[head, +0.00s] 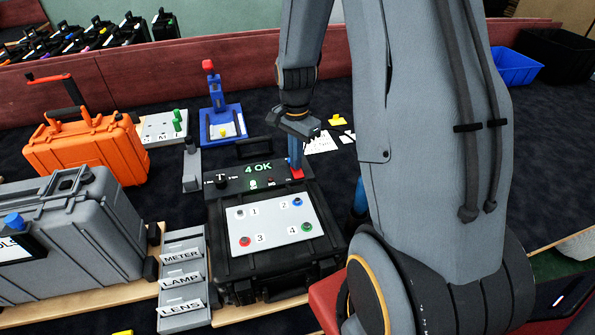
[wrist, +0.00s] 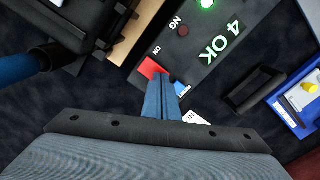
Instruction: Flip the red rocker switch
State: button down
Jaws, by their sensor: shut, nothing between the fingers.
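The red rocker switch (head: 297,174) is at the right end of the black panel of the test station, which reads "4 OK" in green. In the wrist view the red switch (wrist: 150,69) shows beside a small "ON" mark, partly covered by my fingers. My gripper (head: 296,168) has blue fingers, pointing down and closed together with nothing between them. The fingertips (wrist: 160,78) overlap the switch's edge in the wrist view. I cannot tell whether they touch it. A blue patch (wrist: 180,87) shows just right of the fingertips.
A white plate (head: 271,223) with several numbered coloured buttons lies in front of the panel. A blue fixture (head: 222,125) stands behind left, an orange case (head: 88,150) and a grey case (head: 75,235) farther left. Labelled grey trays (head: 183,275) stand beside the station.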

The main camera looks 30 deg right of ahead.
jog(key=shift+f, duration=0.15)
notch_tip(320, 180, up, 7)
jog(key=p, duration=0.5)
dwell(0.5)
dwell(0.4)
jog(key=s+a+r+n+b, duration=0.1)
jog(key=s+a+r+n, duration=0.1)
jog(key=s+a+n, duration=0.3)
jog(key=s+a+r+n+t+b, duration=0.1)
jog(key=s+a+r+n, duration=0.2)
jog(key=s+n, duration=0.6)
jog(key=shift+a+r, duration=0.35)
jog(key=shift+a, duration=0.8)
